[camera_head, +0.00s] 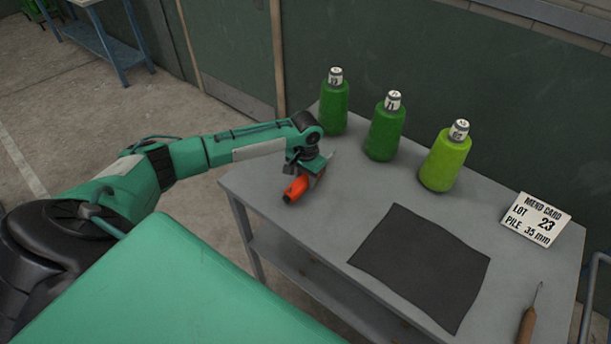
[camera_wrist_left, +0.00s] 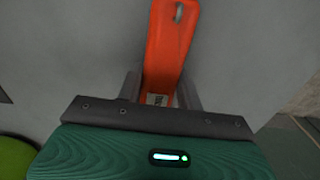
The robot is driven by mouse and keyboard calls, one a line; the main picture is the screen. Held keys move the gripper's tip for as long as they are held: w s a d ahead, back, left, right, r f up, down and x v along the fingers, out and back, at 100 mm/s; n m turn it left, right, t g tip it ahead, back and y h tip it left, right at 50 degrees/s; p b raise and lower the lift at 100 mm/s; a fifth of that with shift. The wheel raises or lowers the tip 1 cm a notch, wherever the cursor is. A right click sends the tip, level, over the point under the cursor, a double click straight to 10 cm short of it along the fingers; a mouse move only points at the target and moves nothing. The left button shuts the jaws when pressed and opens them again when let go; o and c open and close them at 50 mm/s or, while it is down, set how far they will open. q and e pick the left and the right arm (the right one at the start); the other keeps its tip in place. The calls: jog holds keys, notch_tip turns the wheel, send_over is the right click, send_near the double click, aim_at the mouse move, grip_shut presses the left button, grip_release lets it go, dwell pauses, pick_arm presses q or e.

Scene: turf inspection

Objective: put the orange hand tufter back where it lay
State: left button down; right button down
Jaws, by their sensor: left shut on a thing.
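The orange hand tufter (camera_head: 296,189) is at the left end of the grey table, under my left gripper (camera_head: 307,173). My left gripper is shut on the tufter. In the left wrist view the orange handle (camera_wrist_left: 172,45) sticks out from between the fingers of the left gripper (camera_wrist_left: 161,92), over the grey surface. Its metal end shows past the gripper in the head view. I cannot tell whether the tufter touches the table top or is just above it. My right gripper is not in view.
Three green bottles (camera_head: 334,105) (camera_head: 385,130) (camera_head: 444,160) stand along the back of the table (camera_head: 345,195). A dark mat (camera_head: 420,265) lies in the middle.

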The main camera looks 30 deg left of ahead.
aim_at(306, 176)
pick_arm(q)
jog(key=shift+f, duration=0.1)
jog(key=c, duration=0.9)
grip_release()
jog(key=shift+r+b, duration=1.6)
jog(key=shift+r, duration=4.55)
